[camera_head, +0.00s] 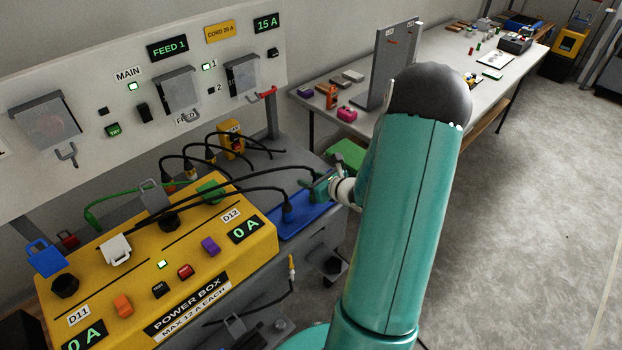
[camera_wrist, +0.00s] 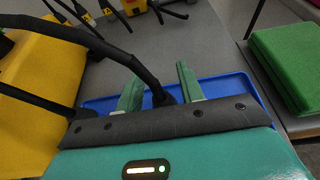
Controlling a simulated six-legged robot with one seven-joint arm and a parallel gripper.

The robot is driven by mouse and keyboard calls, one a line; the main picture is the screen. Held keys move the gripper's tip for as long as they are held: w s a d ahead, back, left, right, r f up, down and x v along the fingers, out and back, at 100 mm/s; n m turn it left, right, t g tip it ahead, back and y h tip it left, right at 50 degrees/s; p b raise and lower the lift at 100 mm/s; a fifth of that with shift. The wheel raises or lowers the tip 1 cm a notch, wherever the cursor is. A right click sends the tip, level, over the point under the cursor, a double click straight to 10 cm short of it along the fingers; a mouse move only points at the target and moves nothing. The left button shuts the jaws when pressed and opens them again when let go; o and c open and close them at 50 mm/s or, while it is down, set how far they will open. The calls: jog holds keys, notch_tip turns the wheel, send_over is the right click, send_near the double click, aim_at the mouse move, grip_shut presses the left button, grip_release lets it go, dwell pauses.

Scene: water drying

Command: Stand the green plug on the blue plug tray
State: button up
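The blue plug tray (camera_head: 275,228) lies right of the yellow power box; its far edge shows in the wrist view (camera_wrist: 232,84). My gripper (camera_head: 320,188) is over the tray's right part. In the wrist view, its two green fingers (camera_wrist: 160,82) stand apart, with the end of a thick black cable (camera_wrist: 152,80) between them. The plug body at that end is mostly hidden by the gripper, so its colour and whether the fingers touch it are unclear. A dark plug (camera_head: 288,212) with a cable stands upright on the tray, left of my gripper.
The yellow power box (camera_head: 205,275) stands close on the left, with black cables arching to the tray. A small yellow box (camera_head: 231,138) with plugged cables is behind. A green block (camera_head: 347,152) lies beyond the tray. A long table (camera_head: 425,95) stands at the back.

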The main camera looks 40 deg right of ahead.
jog(key=shift+r, duration=0.15)
jog(key=v, duration=1.2)
jog(key=w+a+r+n+g+y, duration=0.1)
jog(key=a+r+n+g+y, duration=0.3)
jog(key=a+n, duration=0.6)
jog(key=w+a+r+n+g+y, duration=0.25)
jog(key=a+r+n, duration=0.4)
jog(key=a, duration=0.65)
jog(key=s+a+r+n+g+h, duration=0.1)
jog(key=s+a+r+n+h, duration=0.6)
jog(key=n, duration=1.2)
jog(key=s+a+r, duration=0.2)
jog(key=s, duration=0.1)
jog(key=shift+a+r, duration=0.15)
jog(key=shift+r, duration=0.2)
jog(key=shift+s+g, duration=0.1)
jog(key=shift+g, duration=0.15)
